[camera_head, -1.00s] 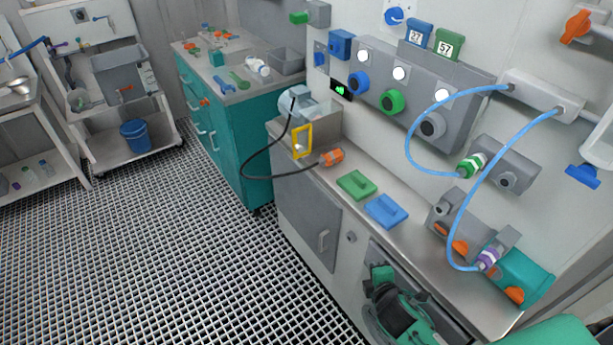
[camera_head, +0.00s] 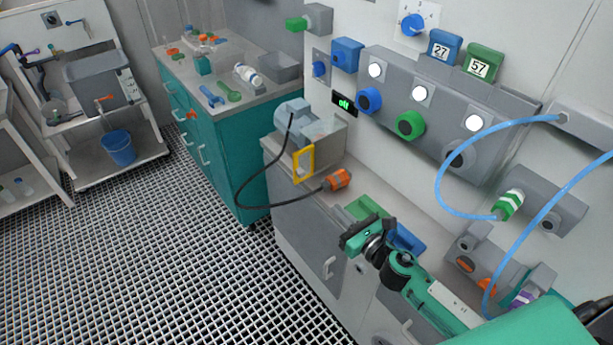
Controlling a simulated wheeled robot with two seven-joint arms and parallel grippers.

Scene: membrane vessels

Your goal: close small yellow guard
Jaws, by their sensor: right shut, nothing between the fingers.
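The small yellow guard (camera_head: 304,162) is a rectangular yellow frame. It stands upright at the front of a grey box-like unit (camera_head: 331,148) with a pale blue motor-like part (camera_head: 293,112), at the far end of the counter. I cannot tell how its hinge sits. My right gripper (camera_head: 347,240) is over the counter's front edge, to the right of and nearer than the guard, clear of it. It is shut and empty. My left gripper is not in view.
An orange plug (camera_head: 337,180) on a black cable lies beside the unit. A green tray (camera_head: 367,208) and a blue tray (camera_head: 410,240) are partly behind my right gripper. Blue hoses (camera_head: 444,180) hang at the right.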

